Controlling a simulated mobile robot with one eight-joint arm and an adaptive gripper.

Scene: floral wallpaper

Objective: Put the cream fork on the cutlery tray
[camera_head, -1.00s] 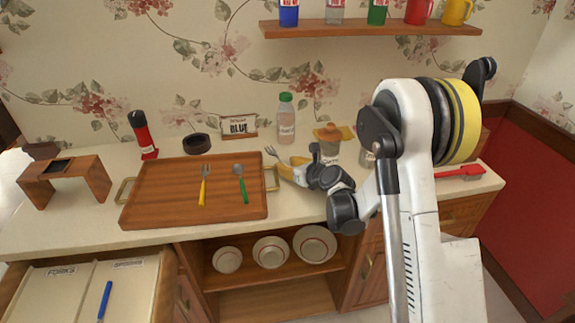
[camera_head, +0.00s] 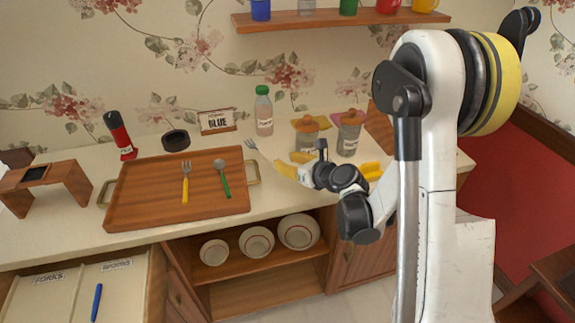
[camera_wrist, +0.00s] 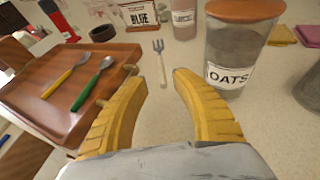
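The cream fork (camera_wrist: 161,64) lies on the counter, tines pointing away from me, in the wrist view. Its handle points back toward the gap between my fingertips. In the head view the fork (camera_head: 252,146) shows just beyond my yellow fingers, which hide part of its handle. My gripper (camera_wrist: 159,82) is open, with nothing between the fingers; it also shows in the head view (camera_head: 280,165). The brown wooden tray (camera_head: 142,203) stands left of my gripper, with a yellow-handled fork (camera_head: 185,182) and a green-handled spoon (camera_head: 224,180) on it.
An oats jar (camera_wrist: 238,45) stands close to my right finger. A wooden stand (camera_head: 52,183) is far left. An open drawer (camera_head: 65,295) labelled forks and spoons is below.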

